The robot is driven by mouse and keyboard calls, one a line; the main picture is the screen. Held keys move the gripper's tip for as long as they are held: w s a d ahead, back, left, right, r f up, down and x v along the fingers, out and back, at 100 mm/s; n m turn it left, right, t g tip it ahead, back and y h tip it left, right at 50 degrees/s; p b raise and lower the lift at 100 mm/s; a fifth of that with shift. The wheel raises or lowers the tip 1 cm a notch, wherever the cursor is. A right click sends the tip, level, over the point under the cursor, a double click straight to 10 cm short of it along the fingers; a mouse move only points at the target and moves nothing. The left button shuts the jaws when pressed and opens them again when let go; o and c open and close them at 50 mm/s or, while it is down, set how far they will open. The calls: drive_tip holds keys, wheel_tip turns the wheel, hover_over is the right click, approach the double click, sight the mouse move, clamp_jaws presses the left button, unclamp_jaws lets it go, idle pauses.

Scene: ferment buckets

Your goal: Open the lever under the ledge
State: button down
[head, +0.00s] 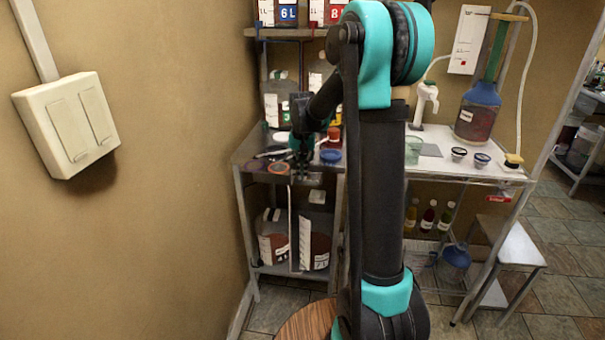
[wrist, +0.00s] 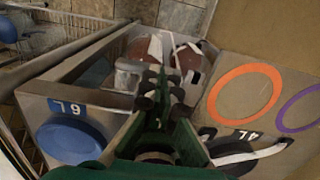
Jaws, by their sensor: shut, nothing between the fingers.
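My gripper (head: 305,162) is shut and empty, at the front edge of the left part of the metal table (head: 440,162). In the wrist view its dark fingers (wrist: 166,88) point down past the edge towards the space below. On the lower shelf stand two buckets of reddish-brown liquid, a left one (head: 272,238) and a right one (head: 315,242). Their tops show beyond my fingers in the wrist view. A pale block-like part (wrist: 128,74) is left of the fingers there. I cannot make out a lever for certain; my fingers and the table edge may hide it.
On the table near my gripper lie a blue lid (wrist: 70,138), an orange ring (wrist: 245,92), a purple ring (wrist: 300,112) and a dark lid (wrist: 235,150). A wall with a switch box (head: 68,122) closes the left side. A stool (head: 508,246) stands right.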

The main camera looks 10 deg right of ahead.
drive_tip(key=shift+w+a+f, duration=0.1)
drive_tip(key=shift+a+f, duration=0.25)
drive_tip(key=shift+f, duration=0.15)
idle(0.5)
drive_tip(key=shift+w+a+f, duration=0.1)
drive_tip(key=shift+a+f, duration=0.2)
drive_tip(key=shift+f, duration=0.55)
idle(0.3)
drive_tip(key=shift+r, duration=0.8)
wheel_tip(320, 180, up, 12)
idle(0.4)
